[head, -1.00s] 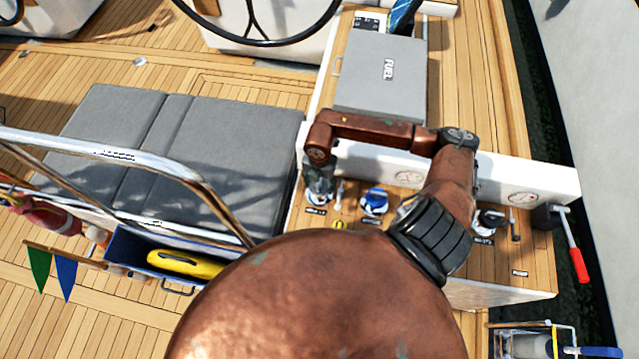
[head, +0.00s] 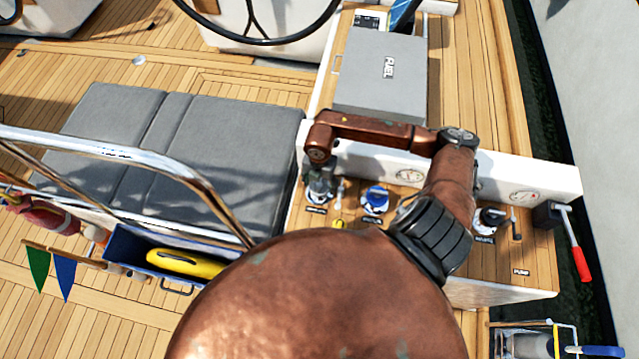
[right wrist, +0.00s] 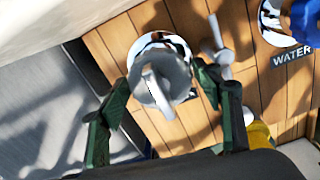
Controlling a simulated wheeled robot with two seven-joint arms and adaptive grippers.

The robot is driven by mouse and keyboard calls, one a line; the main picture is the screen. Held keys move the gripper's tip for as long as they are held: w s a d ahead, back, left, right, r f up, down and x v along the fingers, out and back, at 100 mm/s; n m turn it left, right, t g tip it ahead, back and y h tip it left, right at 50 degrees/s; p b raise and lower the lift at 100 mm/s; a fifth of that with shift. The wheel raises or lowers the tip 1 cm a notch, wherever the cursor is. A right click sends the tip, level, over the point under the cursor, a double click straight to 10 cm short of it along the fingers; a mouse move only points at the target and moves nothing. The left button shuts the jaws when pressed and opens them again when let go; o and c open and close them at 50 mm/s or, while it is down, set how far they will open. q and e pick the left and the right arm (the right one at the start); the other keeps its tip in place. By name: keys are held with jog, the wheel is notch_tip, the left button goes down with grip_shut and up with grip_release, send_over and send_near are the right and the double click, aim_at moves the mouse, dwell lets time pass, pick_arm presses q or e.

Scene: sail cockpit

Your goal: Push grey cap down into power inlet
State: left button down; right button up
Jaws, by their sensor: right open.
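The grey cap (right wrist: 165,82), with a raised grip bar, is in the middle of the right wrist view. It overlaps the shiny round power inlet (right wrist: 148,42) in the wooden panel; I cannot tell how deep it sits. My right gripper (right wrist: 162,78) is open, with its green fingers on either side of the cap. I cannot tell whether they touch it. In the head view my right gripper (head: 320,185) points down over the left end of the panel and largely hides the cap and inlet. My left gripper is not in view.
A blue cap (head: 374,199) sits on the water inlet, right of my right gripper. A small metal lever (right wrist: 219,42) stands between the two inlets. A white upright board with gauges (head: 410,175) runs behind. A grey fuel box (head: 382,80) lies farther back. A red-handled lever (head: 575,245) is at right.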

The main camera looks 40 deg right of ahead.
jog(key=shift+r+p, duration=4.05)
jog(key=shift+r, duration=1.55)
jog(key=shift+f, duration=0.1)
